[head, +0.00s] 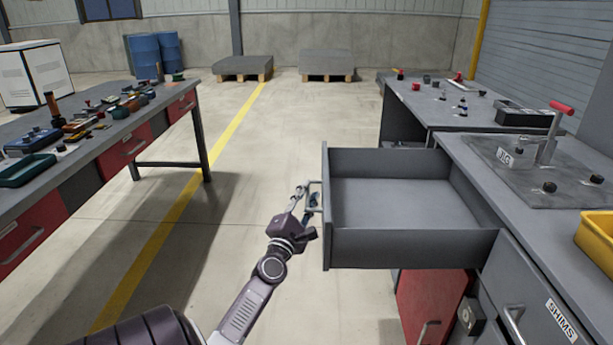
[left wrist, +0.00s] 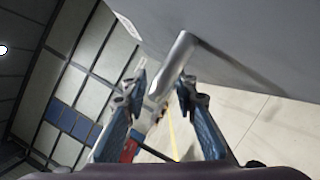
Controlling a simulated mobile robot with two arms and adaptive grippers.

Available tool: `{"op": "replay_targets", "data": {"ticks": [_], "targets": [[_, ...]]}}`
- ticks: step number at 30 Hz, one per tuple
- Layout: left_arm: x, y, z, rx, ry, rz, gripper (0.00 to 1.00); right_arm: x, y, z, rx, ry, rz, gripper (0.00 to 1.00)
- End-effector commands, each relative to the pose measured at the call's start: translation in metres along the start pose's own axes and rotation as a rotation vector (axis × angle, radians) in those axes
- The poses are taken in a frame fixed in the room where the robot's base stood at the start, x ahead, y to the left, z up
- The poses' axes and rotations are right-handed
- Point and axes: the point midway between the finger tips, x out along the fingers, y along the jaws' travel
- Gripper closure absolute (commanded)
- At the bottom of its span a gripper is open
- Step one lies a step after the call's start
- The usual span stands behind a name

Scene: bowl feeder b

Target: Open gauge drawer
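The grey gauge drawer (head: 405,247) stands pulled far out of the right-hand bench, and its inside looks empty. Its metal handle (head: 314,196) is on the front panel, which faces left. My left gripper (head: 307,199) is at this handle. In the left wrist view, the handle (left wrist: 172,67) runs between the two spread fingers of my left gripper (left wrist: 160,92). Gaps show beside the bar, so the fingers look open around it; contact at the bar's lower end is unclear. My right gripper is not in view.
Right of the drawer is a bench with a jig plate (head: 555,165), a red-handled clamp (head: 550,135) and a yellow bin (head: 597,240). A shims drawer (head: 525,290) below is shut. A cluttered bench (head: 150,115) stands left. The floor between is clear.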

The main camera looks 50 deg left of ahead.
Motion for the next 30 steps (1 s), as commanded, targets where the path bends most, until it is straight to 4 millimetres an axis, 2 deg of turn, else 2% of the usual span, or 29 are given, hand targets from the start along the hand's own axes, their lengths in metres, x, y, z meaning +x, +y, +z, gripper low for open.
{"op": "replay_targets", "data": {"ticks": [5,15,21,30], "targets": [[-0.014,-0.001,-0.001,0.003,0.001,-0.001,0.74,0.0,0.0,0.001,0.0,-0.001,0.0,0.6],[-0.077,-0.001,-0.001,0.003,0.0,-0.004,0.74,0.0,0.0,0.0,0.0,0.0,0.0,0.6],[-0.106,-0.001,-0.001,0.0,0.001,-0.003,0.74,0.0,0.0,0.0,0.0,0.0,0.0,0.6],[-0.12,0.0,0.0,-0.001,0.001,0.0,0.74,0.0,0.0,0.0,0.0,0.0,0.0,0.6]]}}
